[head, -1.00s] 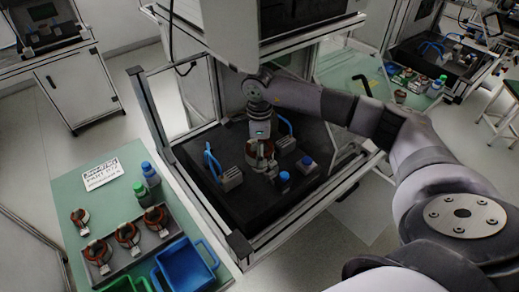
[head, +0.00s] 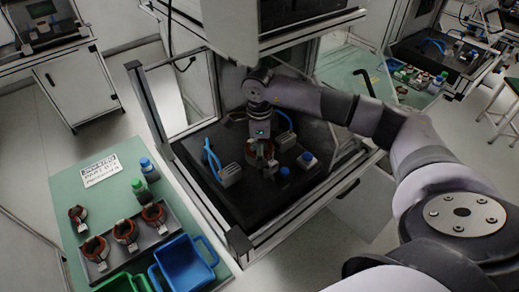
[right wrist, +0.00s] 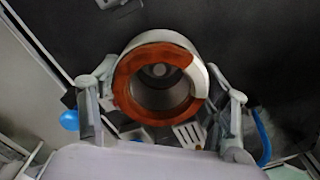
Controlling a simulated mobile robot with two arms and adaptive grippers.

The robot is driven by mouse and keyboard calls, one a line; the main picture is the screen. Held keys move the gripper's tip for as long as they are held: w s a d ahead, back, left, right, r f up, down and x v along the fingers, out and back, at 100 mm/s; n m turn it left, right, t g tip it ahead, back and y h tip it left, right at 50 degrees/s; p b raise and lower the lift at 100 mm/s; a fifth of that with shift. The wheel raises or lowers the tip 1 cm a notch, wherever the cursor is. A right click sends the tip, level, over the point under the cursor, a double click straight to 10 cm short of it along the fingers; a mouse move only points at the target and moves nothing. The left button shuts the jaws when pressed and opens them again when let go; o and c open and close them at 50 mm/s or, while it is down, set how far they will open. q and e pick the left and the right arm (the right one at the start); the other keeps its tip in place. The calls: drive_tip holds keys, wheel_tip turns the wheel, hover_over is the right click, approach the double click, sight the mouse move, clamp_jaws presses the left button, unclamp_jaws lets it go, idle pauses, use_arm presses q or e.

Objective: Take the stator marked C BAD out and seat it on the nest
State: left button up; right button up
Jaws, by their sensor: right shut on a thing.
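A stator (head: 262,154), a copper-coloured ring with a pale section, is in my right gripper (head: 261,143) inside the open test cabinet. In the right wrist view the ring (right wrist: 129,76) sits between the two fingers, which are shut on it from both sides. A round grey part shows through its bore. The nest under it is mostly hidden, and I cannot tell whether the stator touches it. No C BAD mark is readable. My left gripper is out of view.
Grey blocks with blue handles (head: 230,175) and blue-capped parts (head: 307,158) flank the stator on the black cabinet floor (head: 250,205).

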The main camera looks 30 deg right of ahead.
drive_tip(key=shift+f, duration=0.25)
drive_tip(key=shift+f+b, duration=0.35)
drive_tip(key=shift+b, duration=0.15)
drive_tip(key=shift+f+b, duration=0.3)
drive_tip(key=o, duration=2)
drive_tip(key=shift+s+f, duration=0.1)
drive_tip(key=shift+s, duration=0.05)
wheel_tip(320, 180, up, 12)
drive_tip(key=shift+r, duration=0.1)
